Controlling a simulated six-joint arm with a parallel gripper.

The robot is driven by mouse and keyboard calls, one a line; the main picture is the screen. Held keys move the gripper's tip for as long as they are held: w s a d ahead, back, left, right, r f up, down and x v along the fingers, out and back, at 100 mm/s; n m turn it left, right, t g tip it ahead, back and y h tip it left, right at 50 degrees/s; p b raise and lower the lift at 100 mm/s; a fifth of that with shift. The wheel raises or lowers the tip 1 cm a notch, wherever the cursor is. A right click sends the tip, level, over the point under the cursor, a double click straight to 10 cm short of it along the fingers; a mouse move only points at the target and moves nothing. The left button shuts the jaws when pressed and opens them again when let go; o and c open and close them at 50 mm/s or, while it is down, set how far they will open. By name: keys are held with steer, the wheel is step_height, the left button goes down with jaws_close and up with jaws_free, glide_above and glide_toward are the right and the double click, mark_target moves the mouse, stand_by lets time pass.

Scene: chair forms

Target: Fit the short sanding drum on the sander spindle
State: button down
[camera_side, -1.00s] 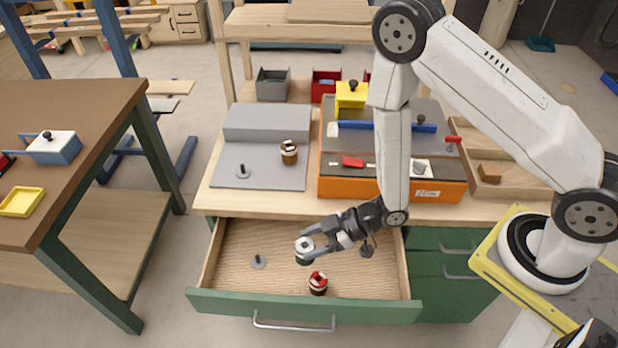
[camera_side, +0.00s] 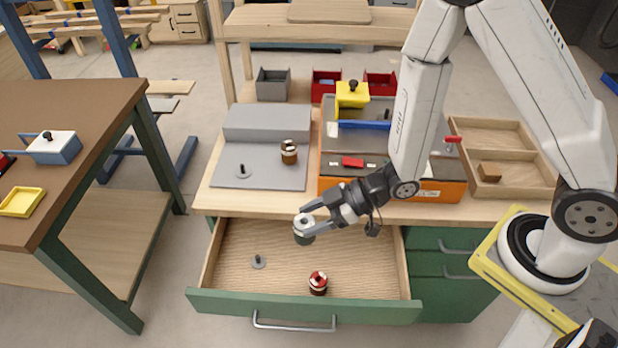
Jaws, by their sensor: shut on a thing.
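My gripper (camera_side: 311,223) is shut on a dark green drum with a white top (camera_side: 303,229). It holds the drum roughly upright above the open drawer, clear of the drawer floor. The fingers hide part of the drum. The grey sander (camera_side: 265,180) stands on the bench, up and left of my gripper. A short dark spindle (camera_side: 243,169) rises from a disc on its flat plate, with nothing on it. A brown drum with a pale top (camera_side: 289,153) stands at the plate's right side. A red drum with a white top (camera_side: 318,284) stands in the drawer.
The open drawer (camera_side: 235,298) also holds a grey disc with a dark knob (camera_side: 258,262). An orange case (camera_side: 340,187) with a yellow box (camera_side: 352,94) and a blue bar stands right of the sander. A wooden tray (camera_side: 515,188) lies further right.

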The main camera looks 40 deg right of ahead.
step_height(320, 180, up, 16)
steer(key=w+d+m+t+h, duration=0.35)
steer(key=w+d, duration=0.25)
steer(key=d, duration=0.4)
steer(key=w+d+m+t+h, duration=0.2)
steer(key=w+d+m+h, duration=0.15)
steer(key=w+d, duration=0.5)
steer(key=s+d+m+h, duration=0.2)
steer(key=d+m+h, duration=0.45)
steer(key=d, duration=1.65)
steer(key=shift+y, duration=0.45)
steer(key=shift+w+a+f, duration=0.15)
steer(key=shift+a+f, duration=0.05)
steer(key=shift+f, duration=1.15)
steer(key=shift+w+a+f, duration=0.1)
steer(key=shift+a+f, duration=0.1)
steer(key=shift+f, duration=1.15)
steer(key=shift+f, duration=0.1)
steer(key=shift+f, duration=2.45)
steer(key=shift+f, duration=1.1)
